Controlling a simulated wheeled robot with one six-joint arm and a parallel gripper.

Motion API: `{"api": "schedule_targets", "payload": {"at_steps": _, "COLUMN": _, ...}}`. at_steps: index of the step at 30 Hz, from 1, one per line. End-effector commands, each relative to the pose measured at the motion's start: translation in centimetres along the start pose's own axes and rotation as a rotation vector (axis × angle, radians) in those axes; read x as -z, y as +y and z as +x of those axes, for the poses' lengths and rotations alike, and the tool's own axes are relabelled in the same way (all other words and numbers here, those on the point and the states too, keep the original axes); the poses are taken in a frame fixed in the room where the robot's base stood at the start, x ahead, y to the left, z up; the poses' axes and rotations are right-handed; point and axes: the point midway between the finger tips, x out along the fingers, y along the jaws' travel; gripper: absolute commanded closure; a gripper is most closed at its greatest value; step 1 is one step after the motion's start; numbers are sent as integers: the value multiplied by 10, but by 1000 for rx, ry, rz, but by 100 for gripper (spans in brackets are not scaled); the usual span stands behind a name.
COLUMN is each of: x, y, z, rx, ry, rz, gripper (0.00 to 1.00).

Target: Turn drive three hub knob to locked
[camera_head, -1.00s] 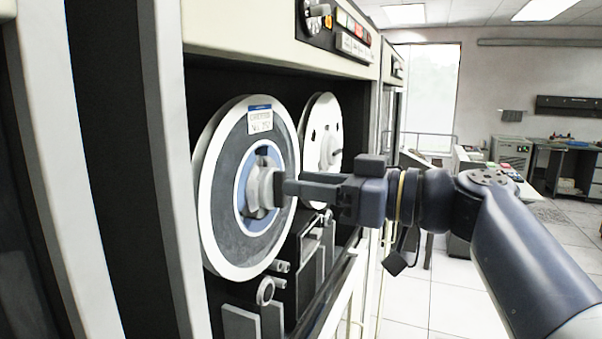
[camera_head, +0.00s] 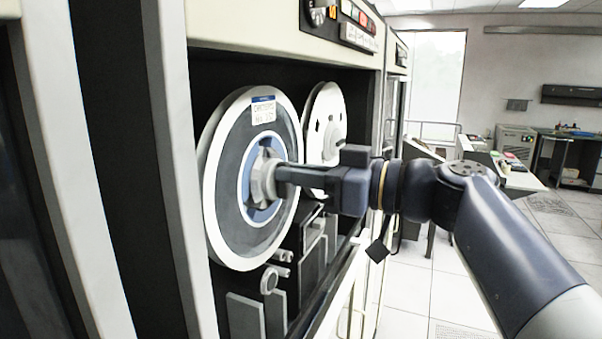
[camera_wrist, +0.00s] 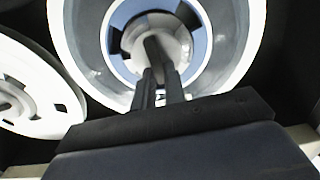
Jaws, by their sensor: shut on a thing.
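The hub knob (camera_head: 262,181) is a pale grey knob at the centre of the near tape reel (camera_head: 226,208), which has a blue inner ring and a white label with a blue top edge. My gripper (camera_head: 282,173) comes in from the right and its fingers are shut on the knob. In the wrist view the knob (camera_wrist: 153,38) sits inside the blue ring, and my fingers (camera_wrist: 158,72) reach onto its central bar. The fingertips partly hide the bar, so its exact angle is hard to read.
A second white reel (camera_head: 326,125) is just behind and to the right. A control panel with a dial (camera_head: 318,14) and coloured buttons is above. Tape guides and blocks (camera_head: 270,280) stick out below. The floor (camera_head: 440,290) at the right is open.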

Motion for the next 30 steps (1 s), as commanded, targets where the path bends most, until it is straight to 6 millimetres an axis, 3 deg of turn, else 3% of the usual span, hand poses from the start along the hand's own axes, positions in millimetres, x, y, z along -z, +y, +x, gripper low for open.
{"api": "schedule_targets", "payload": {"at_steps": 16, "x": -1, "y": 1, "z": 0, "rx": 1, "ry": 0, "rz": 76, "gripper": 100}}
{"api": "schedule_targets", "payload": {"at_steps": 30, "x": -2, "y": 6, "z": 0, "rx": 0, "ry": 0, "rz": 468, "gripper": 100}}
